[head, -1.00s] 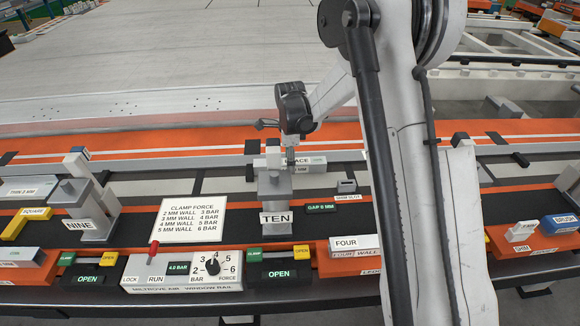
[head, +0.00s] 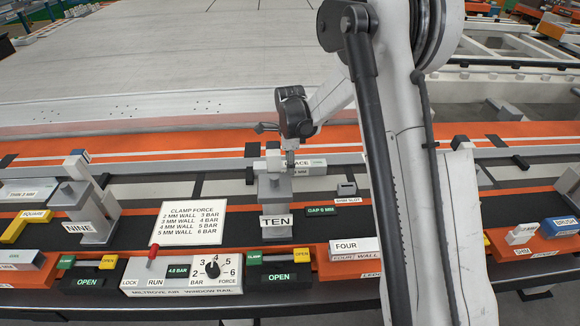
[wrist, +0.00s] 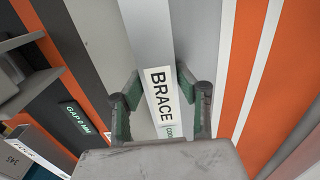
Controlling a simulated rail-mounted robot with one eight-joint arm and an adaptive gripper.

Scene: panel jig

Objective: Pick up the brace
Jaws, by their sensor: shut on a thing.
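The brace (wrist: 150,40) is a pale grey-white bar with a white BRACE label. In the wrist view it runs up the picture between the two fingers. My gripper (wrist: 158,76) is shut on it, with green-padded fingers on either side of the bar. In the head view my gripper (head: 290,155) is at the grey stand marked TEN (head: 274,197), and part of the brace (head: 314,163) shows to the right of the fingers. My gripper hides the rest of it. I cannot tell whether the brace is clear of its support.
A grey stand marked NINE (head: 92,212) is at the left. A CLAMP FORCE card (head: 188,223) lies between the stands. In front are a control box with a dial (head: 211,268) and a FOUR block (head: 355,247). A SHIM SLOT block (head: 347,188) is right of TEN.

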